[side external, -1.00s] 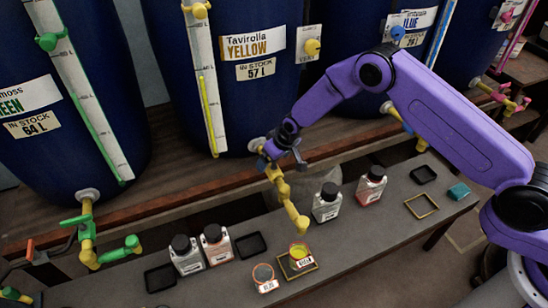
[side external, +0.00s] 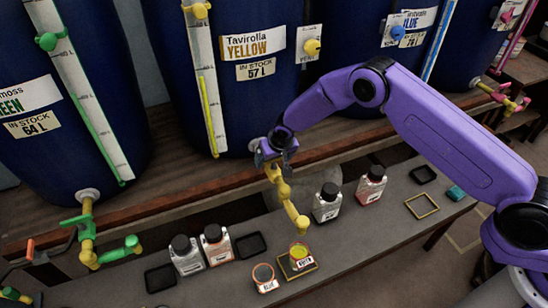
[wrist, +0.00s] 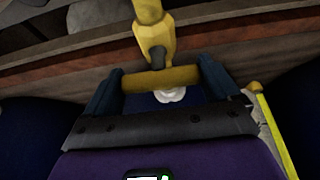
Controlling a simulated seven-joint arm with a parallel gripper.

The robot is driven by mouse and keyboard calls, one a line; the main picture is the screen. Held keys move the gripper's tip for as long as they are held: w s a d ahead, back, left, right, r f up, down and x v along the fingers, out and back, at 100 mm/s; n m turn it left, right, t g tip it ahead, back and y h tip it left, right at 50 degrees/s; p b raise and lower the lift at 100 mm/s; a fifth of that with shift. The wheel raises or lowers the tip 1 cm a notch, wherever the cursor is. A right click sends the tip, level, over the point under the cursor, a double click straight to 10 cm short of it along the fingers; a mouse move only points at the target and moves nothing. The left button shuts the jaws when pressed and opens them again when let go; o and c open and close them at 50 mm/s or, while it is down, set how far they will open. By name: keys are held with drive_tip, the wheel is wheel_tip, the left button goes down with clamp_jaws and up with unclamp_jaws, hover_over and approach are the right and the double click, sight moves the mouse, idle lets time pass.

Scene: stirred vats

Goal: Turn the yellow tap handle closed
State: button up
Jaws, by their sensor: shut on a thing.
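The yellow tap (side external: 283,188) sticks out from the foot of the blue vat labelled Tavirolla Yellow, its spout pointing down and to the right. My gripper (side external: 272,158) is at the top of this tap and largely hides the handle in the side view. In the wrist view the yellow handle (wrist: 160,79) is a bar lying crosswise between my two fingers. My gripper (wrist: 160,88) is shut on it, with a finger at each end of the bar. A small open jar (side external: 299,255) with yellow contents stands below the spout on a yellow-edged coaster.
A similar open jar (side external: 264,277) stands to the left. Capped bottles (side external: 326,203) and dark coasters (side external: 251,244) are spread along the grey bench (side external: 365,220). A green tap (side external: 88,235) is at the left. A teal block (side external: 456,193) lies at the right.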

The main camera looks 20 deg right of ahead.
drive_tip(key=o, duration=0.8)
drive_tip(key=v, duration=1.7)
drive_tip(key=shift+r, duration=0.25)
